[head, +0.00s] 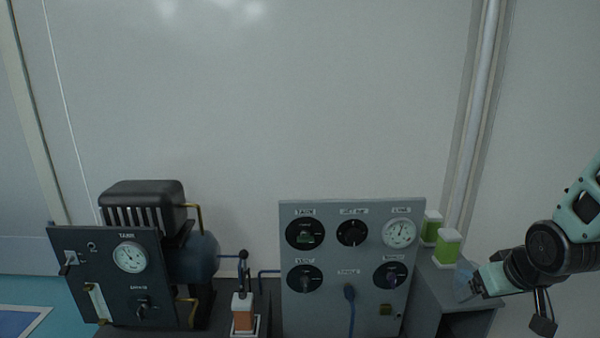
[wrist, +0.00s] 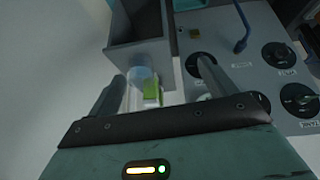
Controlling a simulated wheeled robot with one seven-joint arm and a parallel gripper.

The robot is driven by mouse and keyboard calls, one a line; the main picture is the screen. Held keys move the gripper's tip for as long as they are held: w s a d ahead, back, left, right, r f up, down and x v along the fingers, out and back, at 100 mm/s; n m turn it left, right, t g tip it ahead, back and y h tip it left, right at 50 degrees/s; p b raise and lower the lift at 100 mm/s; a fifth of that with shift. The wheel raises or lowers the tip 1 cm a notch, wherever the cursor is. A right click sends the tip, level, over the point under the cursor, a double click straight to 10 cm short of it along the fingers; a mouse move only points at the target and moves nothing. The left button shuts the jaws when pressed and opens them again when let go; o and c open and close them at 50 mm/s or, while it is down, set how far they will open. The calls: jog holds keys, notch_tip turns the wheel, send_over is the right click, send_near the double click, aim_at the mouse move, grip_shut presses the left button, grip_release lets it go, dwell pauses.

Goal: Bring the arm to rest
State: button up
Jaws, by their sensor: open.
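My gripper (head: 474,284) is at the lower right of the head view, at the end of my arm, beside the grey stand on the panel's right. In the wrist view my gripper (wrist: 162,85) has its two fingers spread wide apart. A green and white block (wrist: 151,92) and a pale bluish, see-through round shape (wrist: 140,72) show between and beyond the fingers. I see nothing clamped. In the head view two green blocks with white tops, a front one (head: 447,246) and a rear one (head: 431,227), stand just left of and beyond my gripper.
A grey panel (head: 340,270) with several dials and a gauge stands left of my gripper; its face also fills the right of the wrist view (wrist: 245,75). A dark tank panel (head: 110,285) with a compressor (head: 145,207) stands farther left. A plain wall (head: 260,110) is behind.

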jog(key=s+a+r+n+g+y+p, duration=0.1)
jog(key=s+a+r+n+g+p, duration=0.55)
jog(key=s+a+r+p, duration=1.3)
jog(key=s+r+p, duration=0.1)
jog(key=r+p, duration=1.4)
jog(key=s+a+r+p, duration=0.1)
jog(key=a+r+p, duration=0.1)
jog(key=r+p, duration=1.4)
notch_tip(320, 180, up, 6)
jog(key=shift+s+a+r, duration=0.2)
jog(key=shift+s+r, duration=0.05)
jog(key=shift+s, duration=0.1)
